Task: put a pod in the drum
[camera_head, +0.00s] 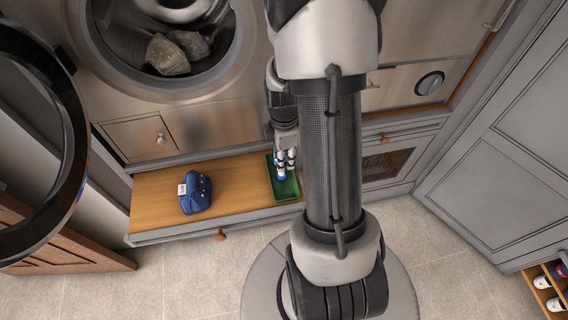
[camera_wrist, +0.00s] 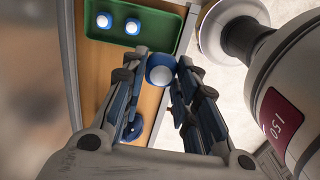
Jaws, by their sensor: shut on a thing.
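My gripper (camera_head: 286,162) hangs over the green tray (camera_head: 289,192) on the wooden drawer top. In the wrist view my gripper (camera_wrist: 160,82) is shut on a round blue-and-white pod (camera_wrist: 160,70) at its fingertips. The tray (camera_wrist: 158,14) holds two more pods, a left one (camera_wrist: 103,20) and a right one (camera_wrist: 132,27). The held pod appears above the board, beside the tray. The washer drum (camera_head: 130,28) is up and left of my gripper in the head view, with its mouth open.
Grey crumpled cloths (camera_head: 180,50) lie in the drum. The washer's round door (camera_head: 78,150) stands open at the left. A blue bag (camera_head: 195,193) sits left of the tray on the wooden top (camera_head: 240,182). The pull-out drawer juts over the tiled floor.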

